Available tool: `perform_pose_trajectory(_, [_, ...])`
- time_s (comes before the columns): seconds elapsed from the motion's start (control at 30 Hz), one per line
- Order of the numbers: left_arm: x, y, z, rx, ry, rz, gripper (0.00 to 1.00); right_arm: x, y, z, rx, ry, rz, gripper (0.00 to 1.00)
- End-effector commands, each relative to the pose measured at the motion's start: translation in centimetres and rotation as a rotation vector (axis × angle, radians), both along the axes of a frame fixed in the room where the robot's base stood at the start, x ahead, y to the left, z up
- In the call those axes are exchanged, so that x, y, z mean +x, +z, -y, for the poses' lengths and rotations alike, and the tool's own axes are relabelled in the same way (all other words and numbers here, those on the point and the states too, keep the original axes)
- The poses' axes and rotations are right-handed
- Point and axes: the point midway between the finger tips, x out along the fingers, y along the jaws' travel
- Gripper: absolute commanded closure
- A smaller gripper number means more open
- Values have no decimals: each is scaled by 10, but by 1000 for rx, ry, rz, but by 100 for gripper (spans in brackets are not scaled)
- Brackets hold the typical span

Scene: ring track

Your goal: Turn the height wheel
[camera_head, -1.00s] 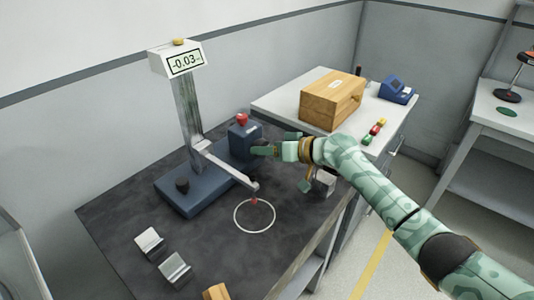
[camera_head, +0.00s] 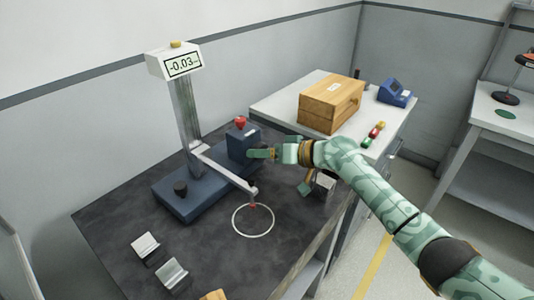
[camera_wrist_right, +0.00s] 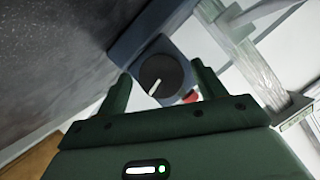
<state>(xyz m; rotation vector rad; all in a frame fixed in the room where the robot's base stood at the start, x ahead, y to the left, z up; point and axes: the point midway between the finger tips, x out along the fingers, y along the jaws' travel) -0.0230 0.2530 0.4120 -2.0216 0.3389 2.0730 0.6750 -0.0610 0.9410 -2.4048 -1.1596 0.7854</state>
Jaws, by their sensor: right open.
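The height wheel (camera_wrist_right: 160,75) is a dark round knob with a white mark, seen face-on in the right wrist view. It sits on the side of a blue box (camera_head: 240,143) with a red knob on top; in the head view the wheel itself is hidden or too small to tell. My right gripper (camera_head: 263,149) is open at that side of the box. In the right wrist view its two fingers (camera_wrist_right: 163,85) stand left and right of the wheel, with visible gaps. My left gripper is in no view.
The blue device base (camera_head: 190,205) carries a column with a display (camera_head: 183,65) reading -0.03, a small dark knob (camera_head: 180,188) and a thin arm above a white ring (camera_head: 253,221). Metal blocks (camera_head: 145,247) lie at the front left. A wooden box (camera_head: 330,102) stands on the side cabinet.

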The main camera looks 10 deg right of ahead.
Motion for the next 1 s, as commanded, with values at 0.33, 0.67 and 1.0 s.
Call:
perform_pose_trajectory(0.33, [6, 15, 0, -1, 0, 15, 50, -22, 18, 36, -2, -2, 3, 31])
perform_pose_trajectory(0.67, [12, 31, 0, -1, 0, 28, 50, -66, 44, 105, -2, -3, 1, 31])
perform_pose_trajectory(1.0, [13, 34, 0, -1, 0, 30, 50, -83, 53, 130, -1, 1, -1, 31])
